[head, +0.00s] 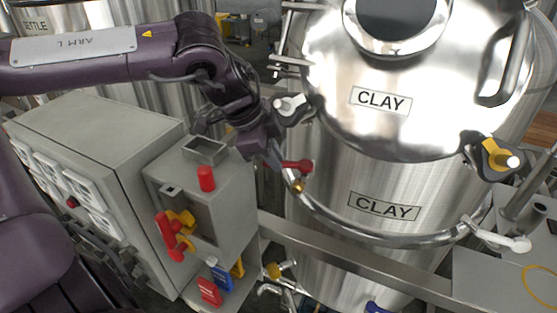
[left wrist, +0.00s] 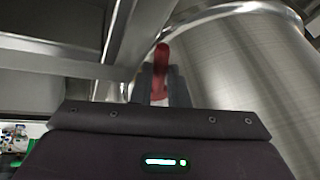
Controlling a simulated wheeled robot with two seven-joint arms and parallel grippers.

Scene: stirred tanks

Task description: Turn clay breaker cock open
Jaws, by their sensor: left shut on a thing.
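The steel tank labelled CLAY (head: 384,206) stands at centre right with its domed lid on. A small cock with a red handle (head: 301,166) and a brass body (head: 297,186) sits at the tank's left side, below the lid rim. My left gripper (head: 279,166) reaches down to it from the upper left and is shut on the red handle. In the left wrist view the red handle (left wrist: 162,53) stands up between the two fingers of my left gripper (left wrist: 163,88). The fingers partly hide the handle's lower part. My right gripper is not in view.
A grey box (head: 235,205) with red and yellow handles stands left of the tank, beside a larger grey cabinet (head: 95,140). A steel rail (head: 350,257) runs in front of the tank. White and yellow lid clamps (head: 497,158) stick out around the rim.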

